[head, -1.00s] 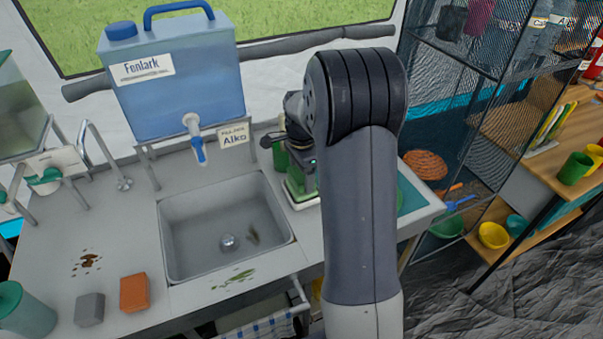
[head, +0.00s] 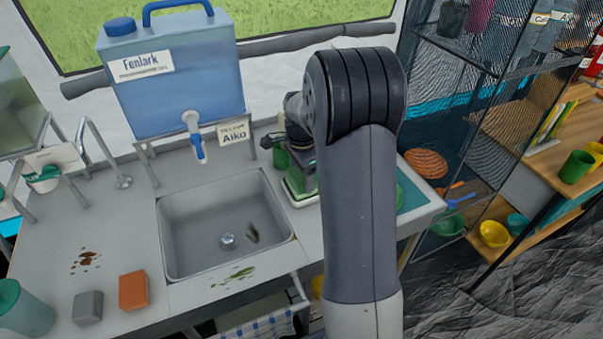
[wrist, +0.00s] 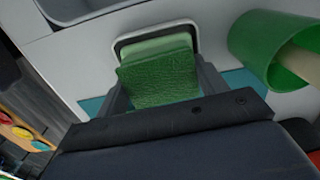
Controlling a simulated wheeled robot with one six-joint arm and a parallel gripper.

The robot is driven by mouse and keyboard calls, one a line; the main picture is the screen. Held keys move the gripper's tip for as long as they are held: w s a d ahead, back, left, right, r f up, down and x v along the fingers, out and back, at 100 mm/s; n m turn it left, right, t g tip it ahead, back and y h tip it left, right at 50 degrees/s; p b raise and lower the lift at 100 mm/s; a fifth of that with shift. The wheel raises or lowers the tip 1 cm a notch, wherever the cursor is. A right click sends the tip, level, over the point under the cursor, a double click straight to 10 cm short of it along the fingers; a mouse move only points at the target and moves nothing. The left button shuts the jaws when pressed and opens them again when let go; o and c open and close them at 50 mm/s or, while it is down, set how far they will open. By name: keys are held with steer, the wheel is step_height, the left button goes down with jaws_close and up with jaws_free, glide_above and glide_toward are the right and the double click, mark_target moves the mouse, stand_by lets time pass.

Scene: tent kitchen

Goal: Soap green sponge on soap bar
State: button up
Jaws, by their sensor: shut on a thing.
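The green sponge (wrist: 158,82) is between the two fingers of my gripper (wrist: 162,88) in the wrist view. My gripper is shut on it. A paler green band (wrist: 155,47) shows at the sponge's far side, above a white dish (wrist: 188,25); I cannot tell whether this band is the soap bar or part of the sponge. In the head view, green (head: 297,184) shows over the white dish's edge, right of the sink, below my gripper. My arm hides much of this spot, and contact between sponge and soap is unclear.
A green cup (wrist: 262,50) stands close to the right of my gripper in the wrist view. The sink (head: 225,225) lies left of the arm. An orange sponge (head: 133,291) and a grey sponge (head: 88,307) lie at the counter's front left. A blue water tank (head: 175,75) stands behind.

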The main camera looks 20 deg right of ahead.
steer(key=shift+f+b, duration=0.3)
steer(key=shift+f, duration=0.2)
steer(key=shift+r, duration=0.15)
stand_by(0.7)
step_height(320, 180, up, 7)
steer(key=p, duration=0.5)
steer(key=shift+p, duration=0.3)
stand_by(0.5)
